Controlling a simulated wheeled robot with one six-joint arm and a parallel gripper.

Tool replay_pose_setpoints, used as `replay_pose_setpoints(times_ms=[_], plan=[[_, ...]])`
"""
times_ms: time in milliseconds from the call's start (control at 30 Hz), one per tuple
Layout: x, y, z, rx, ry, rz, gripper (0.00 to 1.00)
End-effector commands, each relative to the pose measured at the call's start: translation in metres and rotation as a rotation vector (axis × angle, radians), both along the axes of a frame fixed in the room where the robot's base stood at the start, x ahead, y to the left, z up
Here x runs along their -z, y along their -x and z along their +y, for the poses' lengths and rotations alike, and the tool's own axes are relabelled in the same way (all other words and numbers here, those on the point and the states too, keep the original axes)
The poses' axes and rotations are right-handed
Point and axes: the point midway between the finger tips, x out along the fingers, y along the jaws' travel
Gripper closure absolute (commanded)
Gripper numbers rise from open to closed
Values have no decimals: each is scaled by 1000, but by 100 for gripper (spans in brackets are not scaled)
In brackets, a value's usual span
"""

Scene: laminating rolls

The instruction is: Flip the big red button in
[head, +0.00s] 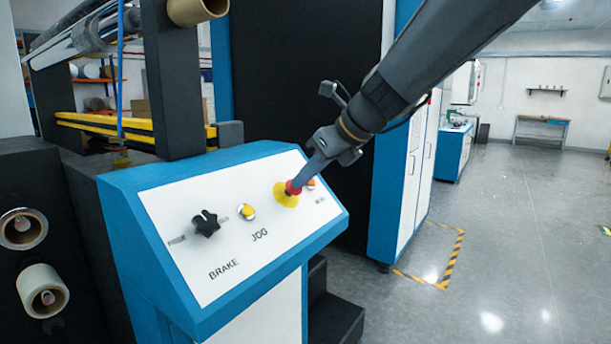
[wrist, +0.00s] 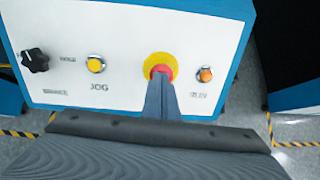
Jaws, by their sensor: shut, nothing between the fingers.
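The big red button (head: 293,188) sits on a round yellow base (head: 285,197) on the sloped white panel. In the wrist view the red button (wrist: 161,70) shows as a red cap on its yellow disc (wrist: 173,61), partly hidden by my fingers. My gripper (head: 305,177) is shut and empty. Its fingertips are at the red button and look to be touching it, also in the wrist view (wrist: 160,80). I cannot tell how far the button is pressed in.
Left on the panel (head: 190,265) are a black knob (head: 206,223) marked BRAKE and a yellow JOG button (head: 247,211). A small orange button (wrist: 205,74) is right of the red one. A blue-white cabinet (head: 407,170) stands behind; floor (head: 500,240) at right is clear.

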Motion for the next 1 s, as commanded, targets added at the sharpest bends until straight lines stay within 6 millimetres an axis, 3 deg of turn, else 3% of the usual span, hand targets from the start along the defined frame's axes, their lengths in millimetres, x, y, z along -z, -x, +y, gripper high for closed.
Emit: replay_pose_setpoints(times_ms=[300, 633, 767, 1000], plan=[[17, -10, 13, -2, 0, 3, 100], [20, -8, 16, -7, 1, 8, 100], [12, -4, 11, -6, 1, 6, 100], [-20, 8, -13, 1, -5, -5, 100]])
